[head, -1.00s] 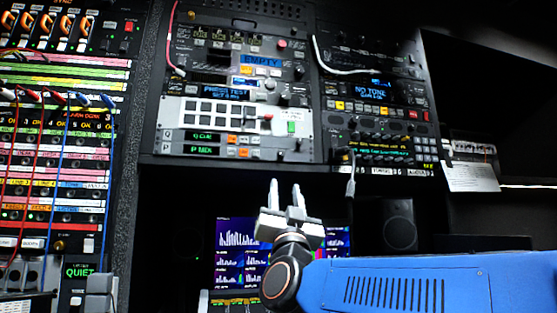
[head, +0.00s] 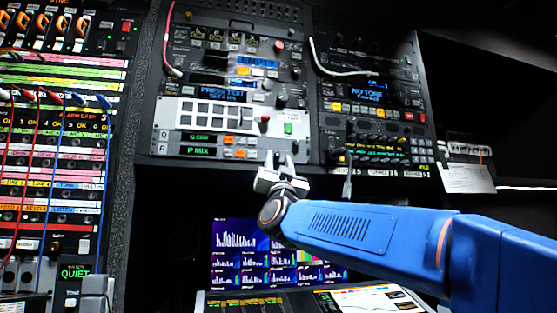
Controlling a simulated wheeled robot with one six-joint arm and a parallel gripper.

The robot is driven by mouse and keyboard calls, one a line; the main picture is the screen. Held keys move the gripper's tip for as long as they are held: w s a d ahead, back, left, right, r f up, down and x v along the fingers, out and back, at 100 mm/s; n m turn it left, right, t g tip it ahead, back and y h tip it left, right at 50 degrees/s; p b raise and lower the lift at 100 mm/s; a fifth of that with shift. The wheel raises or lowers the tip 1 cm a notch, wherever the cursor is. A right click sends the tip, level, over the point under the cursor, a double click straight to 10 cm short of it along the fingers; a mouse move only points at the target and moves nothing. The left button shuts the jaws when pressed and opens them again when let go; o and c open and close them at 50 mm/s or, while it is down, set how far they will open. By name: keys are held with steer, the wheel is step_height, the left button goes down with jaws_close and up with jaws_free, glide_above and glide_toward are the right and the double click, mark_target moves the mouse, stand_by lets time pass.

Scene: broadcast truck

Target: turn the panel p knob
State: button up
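The panel P row (head: 228,153), with its green "P MIX" display, is the lower strip of the rack unit at upper centre in the head view. Its small knob at the right end is hidden or too small to make out behind my fingers. My gripper (head: 280,155) points up at the right end of this strip. Its two fingers are apart, with a gap between them. I cannot tell whether they touch the panel or surround the knob. The panel Q row (head: 225,139), with its green display, lies just above.
A grid of buttons (head: 212,117) sits above the strips. More rack gear with a white cable (head: 340,70) is to the right, and a hanging cable (head: 347,182) is near my arm. Lit screens (head: 240,240) stand below. The patch bay (head: 55,150) fills the left.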

steer(key=shift+w+r, duration=0.5)
steer(key=shift+w, duration=0.05)
steer(key=shift+c, duration=0.5)
jaws_close()
